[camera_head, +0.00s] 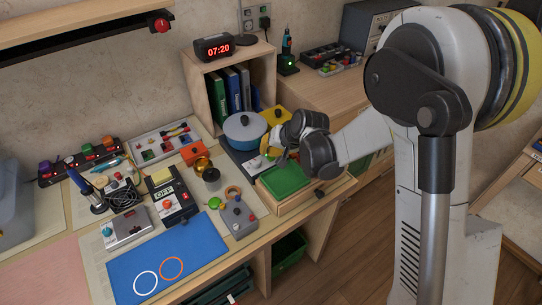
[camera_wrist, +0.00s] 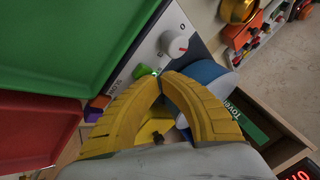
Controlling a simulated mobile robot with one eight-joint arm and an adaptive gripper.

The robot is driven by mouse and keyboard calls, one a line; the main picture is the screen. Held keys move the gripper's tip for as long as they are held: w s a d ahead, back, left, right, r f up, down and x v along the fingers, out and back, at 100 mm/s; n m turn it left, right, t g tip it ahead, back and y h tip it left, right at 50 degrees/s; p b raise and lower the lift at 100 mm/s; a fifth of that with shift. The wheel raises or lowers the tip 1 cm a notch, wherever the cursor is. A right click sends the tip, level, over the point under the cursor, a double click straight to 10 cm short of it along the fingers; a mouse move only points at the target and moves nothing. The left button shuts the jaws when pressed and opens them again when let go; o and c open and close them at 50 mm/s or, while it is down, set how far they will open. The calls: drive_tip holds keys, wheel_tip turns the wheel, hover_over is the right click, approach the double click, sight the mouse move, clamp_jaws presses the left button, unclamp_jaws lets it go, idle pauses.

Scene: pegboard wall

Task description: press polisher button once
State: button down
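The polisher is a dark unit with a light front panel and a blue round drum (camera_head: 245,129) on top. In the wrist view its panel (camera_wrist: 158,38) carries a white dial with a red mark (camera_wrist: 176,44) and a green button (camera_wrist: 145,71) near a small green light. The blue drum (camera_wrist: 208,76) shows beyond the fingers. My gripper (camera_wrist: 164,76) has its yellow fingertips together, with nothing seen between them. The tips are right beside the green button; I cannot tell if they touch it. In the head view my gripper (camera_head: 270,150) partly hides the panel.
A green tray (camera_head: 285,181) lies just in front of the polisher; it fills the upper left of the wrist view (camera_wrist: 60,45), above a red tray (camera_wrist: 35,128). A shelf with binders (camera_head: 228,90) and a clock (camera_head: 214,47) stands behind. A yellow box (camera_head: 277,116) is near.

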drive_tip(key=shift+r, duration=0.55)
drive_tip(key=shift+r+p, duration=1.95)
drive_tip(key=shift+r, duration=0.6)
drive_tip(key=s+d+r+h, duration=0.2)
drive_tip(key=s+d+r, duration=0.85)
drive_tip(key=r, duration=0.25)
drive_tip(key=s+d+r+h, duration=0.1)
drive_tip(key=s+d, duration=0.3)
drive_tip(key=s, duration=0.4)
drive_tip(key=s+d+t+h, duration=0.1)
drive_tip(key=s+d, duration=0.3)
drive_tip(key=s, duration=0.5)
drive_tip(key=shift+s+d+r+n+t+h, duration=0.15)
drive_tip(key=shift+d+r+n+t+h, duration=0.15)
drive_tip(key=shift+r+n+h, duration=0.1)
